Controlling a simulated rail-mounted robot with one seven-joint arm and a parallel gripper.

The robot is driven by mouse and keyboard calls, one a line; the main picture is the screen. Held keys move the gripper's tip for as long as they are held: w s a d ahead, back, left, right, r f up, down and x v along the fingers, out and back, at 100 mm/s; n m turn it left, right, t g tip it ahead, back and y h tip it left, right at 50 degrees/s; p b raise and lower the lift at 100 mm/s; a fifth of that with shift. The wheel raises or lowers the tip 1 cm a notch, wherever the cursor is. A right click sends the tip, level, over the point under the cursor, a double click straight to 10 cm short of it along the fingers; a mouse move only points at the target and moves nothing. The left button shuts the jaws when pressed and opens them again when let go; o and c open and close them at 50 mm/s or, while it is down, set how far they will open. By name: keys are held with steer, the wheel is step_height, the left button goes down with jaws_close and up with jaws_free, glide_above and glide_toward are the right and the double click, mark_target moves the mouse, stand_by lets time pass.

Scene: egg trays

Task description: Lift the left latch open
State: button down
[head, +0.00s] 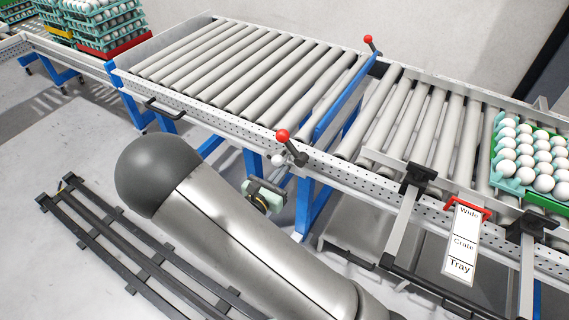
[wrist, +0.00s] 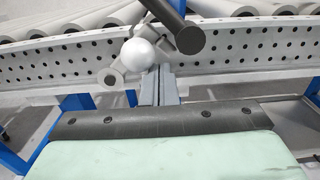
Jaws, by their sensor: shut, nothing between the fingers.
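The near latch has a red knob (head: 283,136) on a dark lever, which slants up and left from its pivot on the conveyor's side rail. A white ball (head: 277,160) sits on a short arm left of the pivot. In the wrist view the white ball (wrist: 138,54) and dark lever (wrist: 165,15) are at top centre; the red knob is out of frame. My gripper (wrist: 160,75) is shut and empty, its fingertips just below and right of the ball. I cannot tell whether they touch. A second red-knobbed latch (head: 368,40) stands on the far rail.
The perforated near rail (wrist: 245,45) runs behind the latch, with rollers (head: 235,65) beyond it. A blue crossbar (head: 340,100) spans between the latches. An egg tray (head: 515,188) sits on the right conveyor. A labelled sign (head: 463,245) hangs in front on the right.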

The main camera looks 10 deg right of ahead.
mark_target(273, 160)
steer(key=shift+w+a+r+p, duration=0.15)
steer(key=shift+a+r+p, duration=0.05)
steer(key=shift+r+p, duration=0.25)
steer(key=shift+w+a+r+p, duration=0.15)
steer(key=shift+a+r+p, duration=0.05)
steer(key=shift+r+p, duration=0.2)
steer(key=shift+r, duration=0.15)
steer(key=shift+w+a+r+p, duration=0.35)
steer(key=shift+a+r+p, duration=0.15)
steer(key=shift+r+p, duration=0.1)
steer(key=shift+w+a+r, duration=0.1)
